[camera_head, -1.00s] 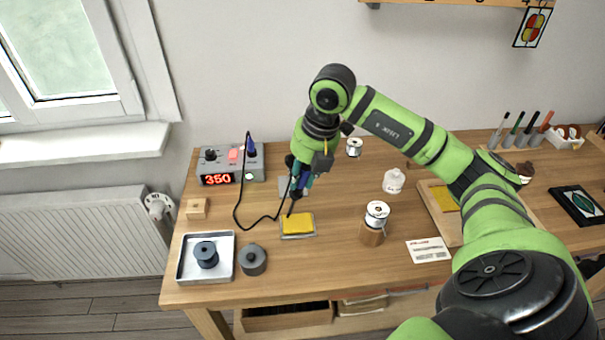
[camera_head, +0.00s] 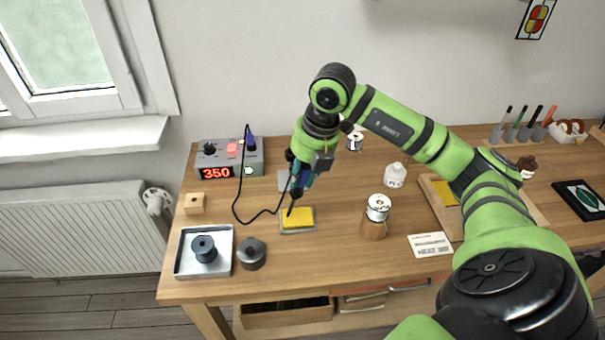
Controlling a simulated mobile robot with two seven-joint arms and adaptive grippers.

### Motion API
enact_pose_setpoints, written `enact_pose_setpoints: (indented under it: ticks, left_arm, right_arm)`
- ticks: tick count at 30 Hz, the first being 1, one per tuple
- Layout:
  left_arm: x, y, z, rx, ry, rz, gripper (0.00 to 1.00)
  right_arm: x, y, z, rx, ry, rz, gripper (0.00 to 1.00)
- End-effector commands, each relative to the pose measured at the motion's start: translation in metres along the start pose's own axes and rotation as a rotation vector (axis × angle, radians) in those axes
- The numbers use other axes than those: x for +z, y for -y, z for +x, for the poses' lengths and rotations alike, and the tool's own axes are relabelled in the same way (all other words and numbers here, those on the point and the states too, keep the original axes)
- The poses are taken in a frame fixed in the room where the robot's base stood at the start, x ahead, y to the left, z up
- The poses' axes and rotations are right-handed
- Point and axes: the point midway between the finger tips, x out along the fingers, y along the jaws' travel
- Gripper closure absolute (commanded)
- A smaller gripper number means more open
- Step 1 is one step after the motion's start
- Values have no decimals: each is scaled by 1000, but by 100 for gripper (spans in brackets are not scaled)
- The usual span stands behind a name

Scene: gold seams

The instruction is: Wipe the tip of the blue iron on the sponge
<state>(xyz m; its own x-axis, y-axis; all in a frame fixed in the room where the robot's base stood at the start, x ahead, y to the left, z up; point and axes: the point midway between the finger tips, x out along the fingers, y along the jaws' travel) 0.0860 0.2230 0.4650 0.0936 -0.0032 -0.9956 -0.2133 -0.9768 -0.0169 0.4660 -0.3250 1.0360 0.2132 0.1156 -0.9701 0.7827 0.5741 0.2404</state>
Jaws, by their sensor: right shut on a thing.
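My right gripper (camera_head: 303,178) is shut on the blue iron (camera_head: 295,192), which points down. Its dark tip is at the upper left part of the yellow sponge (camera_head: 300,217), which lies in a grey tray (camera_head: 299,232). I cannot tell whether the tip touches the sponge or hovers just above it. The gripper's fingers partly hide the iron's handle. A black cord runs from the iron in a loop toward the grey station (camera_head: 185,160) with a red 350 display. My left gripper is not in view.
A white tray (camera_head: 181,265) with a dark spool and a dark round piece (camera_head: 251,254) stand left of the sponge. A solder spool on a wooden stand (camera_head: 374,229) and a white card (camera_head: 430,244) are to the right. The wood in front of the sponge is clear.

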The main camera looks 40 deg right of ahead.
Motion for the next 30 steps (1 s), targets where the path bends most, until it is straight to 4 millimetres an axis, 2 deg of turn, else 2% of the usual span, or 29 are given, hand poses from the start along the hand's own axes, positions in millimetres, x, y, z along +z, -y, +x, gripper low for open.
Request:
enact_pose_setpoints:
  ticks: [30]
  left_arm:
    - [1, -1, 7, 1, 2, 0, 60]
  right_arm:
    - [0, 2, 8, 0, 0, 0, 100]
